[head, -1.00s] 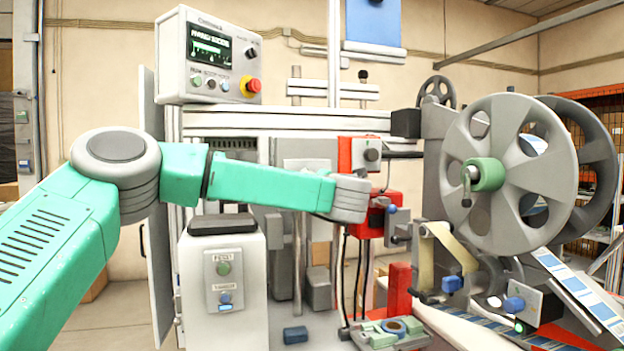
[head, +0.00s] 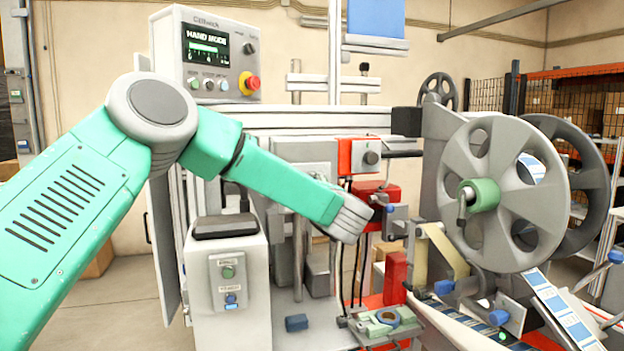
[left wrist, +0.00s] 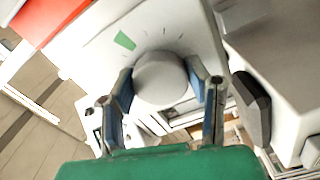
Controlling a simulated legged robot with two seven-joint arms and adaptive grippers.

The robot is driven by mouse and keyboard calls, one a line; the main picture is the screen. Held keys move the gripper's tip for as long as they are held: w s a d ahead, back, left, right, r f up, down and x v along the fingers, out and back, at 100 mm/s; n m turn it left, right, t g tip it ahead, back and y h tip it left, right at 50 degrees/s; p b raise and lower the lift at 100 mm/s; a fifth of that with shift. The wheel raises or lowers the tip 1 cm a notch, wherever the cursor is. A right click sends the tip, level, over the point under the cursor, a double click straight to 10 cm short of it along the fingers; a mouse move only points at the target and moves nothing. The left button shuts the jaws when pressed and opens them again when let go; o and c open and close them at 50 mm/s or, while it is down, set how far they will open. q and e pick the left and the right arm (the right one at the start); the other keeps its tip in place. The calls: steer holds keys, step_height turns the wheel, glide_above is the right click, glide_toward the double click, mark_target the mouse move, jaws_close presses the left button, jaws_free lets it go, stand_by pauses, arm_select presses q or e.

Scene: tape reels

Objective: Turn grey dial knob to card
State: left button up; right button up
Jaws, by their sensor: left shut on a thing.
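The grey dial knob (left wrist: 160,78) shows in the left wrist view as a round grey cap on a pale plate. The plate has short tick marks and a green wedge mark (left wrist: 125,41) above and left of the knob. My left gripper (left wrist: 163,88) has its two blue-padded fingers on either side of the knob and is shut on it. In the head view my left arm reaches from the left to the machine's middle. Its fingers and the knob are hidden there behind my wrist. I cannot tell the pointer's setting. My right gripper is not in view.
A control box (head: 210,58) with a red button stands upper left. A white button box (head: 228,278) stands below my arm. A large grey reel (head: 497,192) stands right. A blue sheet (head: 376,18) hangs above. A red block (head: 397,278) stands below and right of my wrist.

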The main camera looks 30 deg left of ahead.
arm_select(q)
steer(key=m+p, duration=0.4)
steer(key=shift+d+f+m, duration=0.1)
steer(key=shift+f+m, duration=0.1)
steer(key=shift+m, duration=0.1)
steer(key=shift+f+m+p, duration=0.2)
steer(key=shift+m+p, duration=1)
steer(key=shift+s+f+m+p, duration=0.1)
steer(key=shift+m+p, duration=0.25)
steer(key=shift+m, duration=0.05)
steer(key=o, duration=1.1)
steer(key=shift+o, duration=0.2)
steer(key=shift+w, duration=0.2)
